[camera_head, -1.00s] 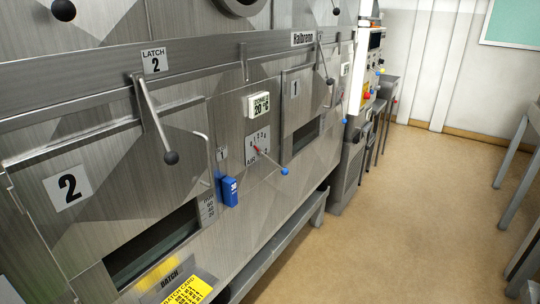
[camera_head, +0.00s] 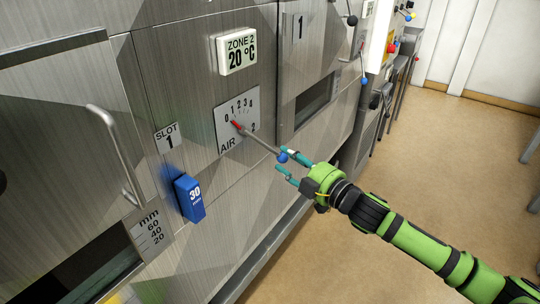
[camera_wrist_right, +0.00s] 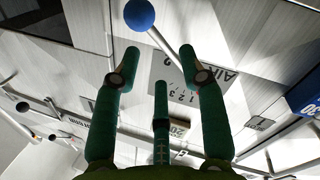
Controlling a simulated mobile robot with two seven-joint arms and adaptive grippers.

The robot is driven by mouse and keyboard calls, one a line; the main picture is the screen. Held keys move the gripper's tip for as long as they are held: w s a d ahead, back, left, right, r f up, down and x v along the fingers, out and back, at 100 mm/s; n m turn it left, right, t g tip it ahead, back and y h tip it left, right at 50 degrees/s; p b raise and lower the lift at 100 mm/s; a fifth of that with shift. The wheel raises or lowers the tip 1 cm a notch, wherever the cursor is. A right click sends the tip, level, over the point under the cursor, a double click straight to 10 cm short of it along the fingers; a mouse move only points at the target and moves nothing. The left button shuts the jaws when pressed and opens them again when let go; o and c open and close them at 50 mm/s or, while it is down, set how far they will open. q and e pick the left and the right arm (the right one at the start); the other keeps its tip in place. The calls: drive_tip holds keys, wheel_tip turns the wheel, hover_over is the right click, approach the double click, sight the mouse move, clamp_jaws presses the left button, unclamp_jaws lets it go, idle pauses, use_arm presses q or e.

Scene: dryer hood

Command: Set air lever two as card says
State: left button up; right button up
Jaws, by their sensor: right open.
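Air lever two is a grey rod (camera_head: 262,143) with a red pointer end (camera_head: 236,124) and a blue ball (camera_head: 282,157). It sits on a white dial plate (camera_head: 225,140) marked 0 to 4 and "AIR 2". The red end points up-left, at or near 0; the rod slopes down-right. My right gripper (camera_head: 281,160) is open, its fingertips close around or beside the ball. In the right wrist view, the ball (camera_wrist_right: 139,15) lies beyond the spread fingertips (camera_wrist_right: 160,55), towards the upper left. Contact cannot be told. The card's text is not readable now. My left gripper is not in view.
A "ZONE 2 20 °C" display (camera_head: 237,50) sits above the dial. A blue "30" block (camera_head: 189,198) stands out below the "SLOT 1" label (camera_head: 167,137). A bent handle (camera_head: 115,150) is at the left. Open floor (camera_head: 400,170) lies to the right.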

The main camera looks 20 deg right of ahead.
sight(271, 148)
drive_tip(key=shift+w+a+r, duration=0.25)
drive_tip(key=shift+a+r, duration=0.3)
drive_tip(key=shift+r, duration=0.1)
drive_tip(key=p+x, duration=0.1)
drive_tip(key=x, duration=0.5)
drive_tip(key=shift+f+p, duration=0.2)
drive_tip(key=shift+p, duration=0.2)
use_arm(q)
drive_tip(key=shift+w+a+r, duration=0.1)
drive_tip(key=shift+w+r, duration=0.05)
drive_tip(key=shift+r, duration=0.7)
use_arm(e)
drive_tip(key=shift+d, duration=0.1)
clamp_jaws()
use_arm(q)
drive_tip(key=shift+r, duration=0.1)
